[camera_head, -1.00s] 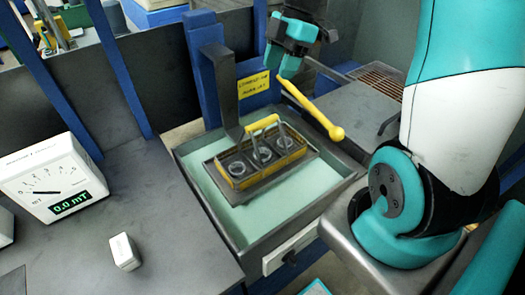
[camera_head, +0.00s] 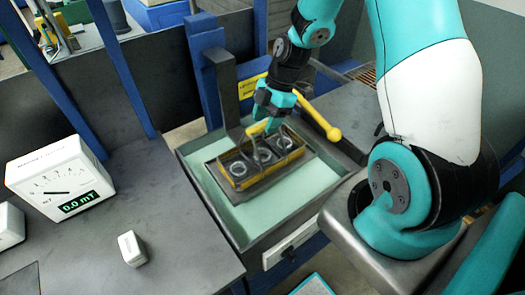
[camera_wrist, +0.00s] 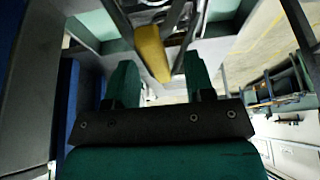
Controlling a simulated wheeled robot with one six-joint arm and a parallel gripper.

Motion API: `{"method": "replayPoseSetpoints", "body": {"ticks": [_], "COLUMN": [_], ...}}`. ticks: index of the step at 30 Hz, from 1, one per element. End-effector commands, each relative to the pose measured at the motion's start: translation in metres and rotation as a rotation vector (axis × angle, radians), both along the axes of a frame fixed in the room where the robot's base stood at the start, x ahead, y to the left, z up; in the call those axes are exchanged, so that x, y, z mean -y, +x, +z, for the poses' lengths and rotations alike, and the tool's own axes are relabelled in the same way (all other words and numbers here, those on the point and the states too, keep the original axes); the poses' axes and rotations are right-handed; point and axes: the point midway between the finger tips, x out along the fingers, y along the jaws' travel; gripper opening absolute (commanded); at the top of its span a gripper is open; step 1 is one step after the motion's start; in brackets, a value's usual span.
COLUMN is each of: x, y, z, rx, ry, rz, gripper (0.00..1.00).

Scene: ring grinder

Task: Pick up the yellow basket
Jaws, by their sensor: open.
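The yellow basket (camera_head: 238,183) sits on a dark plate over the pale green tray of the machine. It holds several grey rings, and its raised yellow handle (camera_head: 257,127) crosses above them. My gripper (camera_head: 272,126) is right at the handle from above, its fingertips partly covering it. In the wrist view my two green fingers (camera_wrist: 158,68) are apart. A yellow bar (camera_wrist: 152,52), which looks like the handle, shows between and just beyond their tips. I cannot tell whether the fingers touch it.
A yellow lever with a ball end (camera_head: 325,122) lies close to the right of my gripper. A grey upright arm (camera_head: 226,95) stands behind the basket. The left table carries a meter (camera_head: 62,182) reading 0.0 mT and a small white block (camera_head: 132,248).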

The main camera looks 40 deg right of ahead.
Motion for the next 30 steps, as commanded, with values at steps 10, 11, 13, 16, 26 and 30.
{"method": "replayPoseSetpoints", "body": {"ticks": [10, 11, 13, 16, 26, 30], "x": [-0.016, -0.016, -0.016, -0.016, -0.016, -0.016], "y": [0.002, 0.002, 0.002, 0.002, 0.002, 0.002], "z": [-0.034, -0.034, -0.035, -0.035, -0.035, -0.034], "rx": [-0.002, -0.001, 0.0, 0.0, 0.0, 0.001], "ry": [0.0, 0.0, -0.001, -0.001, 0.0, 0.001], "rz": [0.0, 0.0, 0.0, 0.0, -0.001, 0.0], "gripper": [0.49, 0.49, 0.49, 0.49, 0.0, 0.0]}}
